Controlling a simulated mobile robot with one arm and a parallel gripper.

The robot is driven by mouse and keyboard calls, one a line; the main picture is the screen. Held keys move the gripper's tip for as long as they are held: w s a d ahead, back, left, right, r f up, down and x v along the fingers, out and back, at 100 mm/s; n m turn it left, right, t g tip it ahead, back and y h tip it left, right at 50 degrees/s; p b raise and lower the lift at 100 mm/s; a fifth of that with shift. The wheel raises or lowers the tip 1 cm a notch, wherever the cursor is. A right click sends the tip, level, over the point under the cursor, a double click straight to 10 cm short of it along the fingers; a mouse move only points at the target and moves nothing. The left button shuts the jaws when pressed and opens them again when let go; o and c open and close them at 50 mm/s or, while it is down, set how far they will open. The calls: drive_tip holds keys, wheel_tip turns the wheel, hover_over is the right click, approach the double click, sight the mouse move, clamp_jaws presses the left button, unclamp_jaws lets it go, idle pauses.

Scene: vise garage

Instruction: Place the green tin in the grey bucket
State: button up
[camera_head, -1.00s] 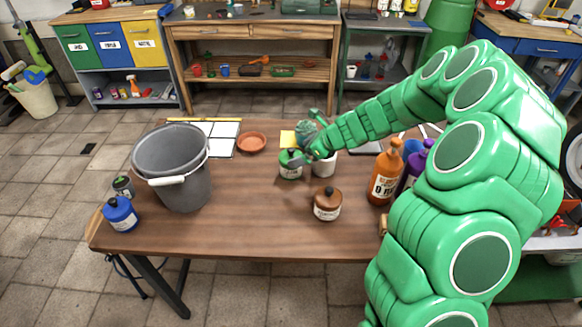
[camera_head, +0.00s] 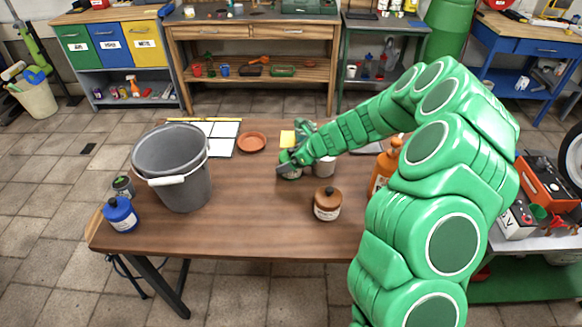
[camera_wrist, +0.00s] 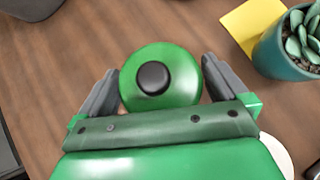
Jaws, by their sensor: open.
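The green tin (camera_wrist: 176,62) with a black knob on its lid stands between the two dark fingers of my gripper (camera_wrist: 160,88) in the wrist view. The fingers are open, one on each side, with a small gap showing beside the tin. In the head view my gripper (camera_head: 284,164) is over the tin (camera_head: 291,174) and hides most of it. The grey bucket (camera_head: 188,192) stands upright on the left of the table, its white handle grip toward the front. Its inside looks empty.
A brown jar (camera_head: 327,204) stands in front of my gripper on the table (camera_head: 255,225). A terracotta saucer (camera_head: 251,142) lies behind. A blue bottle (camera_head: 121,214) stands beside the bucket.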

sight(293, 150)
drive_tip(key=c, duration=1.4)
drive_tip(key=shift+r, duration=0.1)
drive_tip(key=shift+r, duration=0.5)
wheel_tip(293, 150, up, 2)
drive_tip(key=shift+s+d+r, duration=0.1)
drive_tip(key=shift+r, duration=0.05)
drive_tip(key=s+d+r, duration=0.3)
drive_tip(key=s+r, duration=0.6)
drive_tip(key=s, duration=0.4)
drive_tip(key=shift+r, duration=0.3)
